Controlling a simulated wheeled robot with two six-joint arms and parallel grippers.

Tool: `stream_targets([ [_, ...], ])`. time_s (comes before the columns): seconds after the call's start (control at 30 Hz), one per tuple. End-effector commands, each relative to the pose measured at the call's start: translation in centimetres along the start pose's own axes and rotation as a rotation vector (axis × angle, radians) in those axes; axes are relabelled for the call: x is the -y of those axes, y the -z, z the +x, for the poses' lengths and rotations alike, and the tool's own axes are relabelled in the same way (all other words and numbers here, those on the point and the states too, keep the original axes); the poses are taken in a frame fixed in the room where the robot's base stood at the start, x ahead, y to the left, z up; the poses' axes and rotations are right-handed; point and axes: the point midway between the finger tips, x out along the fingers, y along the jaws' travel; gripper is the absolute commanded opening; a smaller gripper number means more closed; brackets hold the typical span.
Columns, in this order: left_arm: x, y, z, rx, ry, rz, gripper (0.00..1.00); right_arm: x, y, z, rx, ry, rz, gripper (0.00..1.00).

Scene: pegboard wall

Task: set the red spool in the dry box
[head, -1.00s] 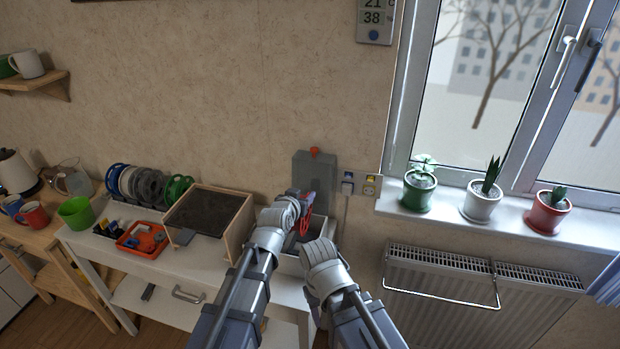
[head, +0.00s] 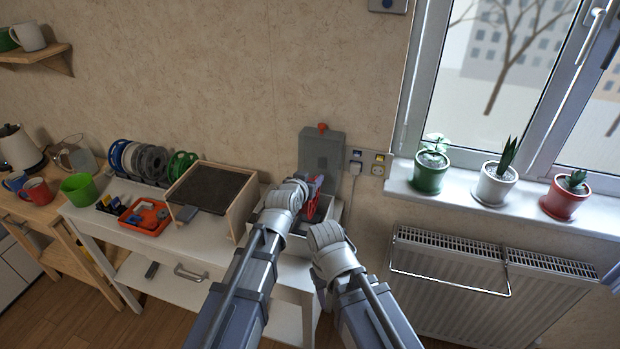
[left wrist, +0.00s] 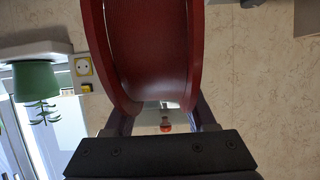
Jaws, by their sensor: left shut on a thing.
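The red spool (left wrist: 150,50) fills the upper middle of the left wrist view, and my left gripper (left wrist: 165,115) is shut on it. In the head view the spool (head: 312,206) shows as a small red piece beside my left gripper (head: 314,188), over the dry box. The grey dry box (head: 336,213) stands at the right end of the white bench, with its lid (head: 321,152) raised against the wall. My arms hide much of the box's front. The spool's height above the box is unclear. My right wrist (head: 330,245) is just right of the left one; its fingers are hidden.
A wooden-sided box with a dark panel (head: 212,190) stands left of the dry box. A red tray (head: 146,216) and a rack of several spools (head: 140,160) are farther left. Wall sockets (head: 368,162), a windowsill with pots (head: 430,171) and a radiator (head: 450,265) are right.

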Motion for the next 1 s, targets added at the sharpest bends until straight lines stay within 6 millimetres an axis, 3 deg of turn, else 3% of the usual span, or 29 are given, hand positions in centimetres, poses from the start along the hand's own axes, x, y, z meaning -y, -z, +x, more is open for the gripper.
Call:
stream_targets([
  [0.03, 0.0, -0.9, 0.4, -0.001, 0.0, 0.0, 0.0, 0.1, 0.1, 1.0, 0.0, 0.0, 0.0, 0.5],
  [0.53, 0.0, -5.2, 2.1, -0.001, 0.0, 0.0, 0.0, 0.5, 0.3, 5.6, 0.0, 0.0, -0.001, 0.5],
  [1.0, 0.0, -5.7, 2.4, -0.001, 0.0, 0.0, 0.0, 0.6, 0.4, 6.2, 0.0, 0.0, -0.001, 0.5],
])
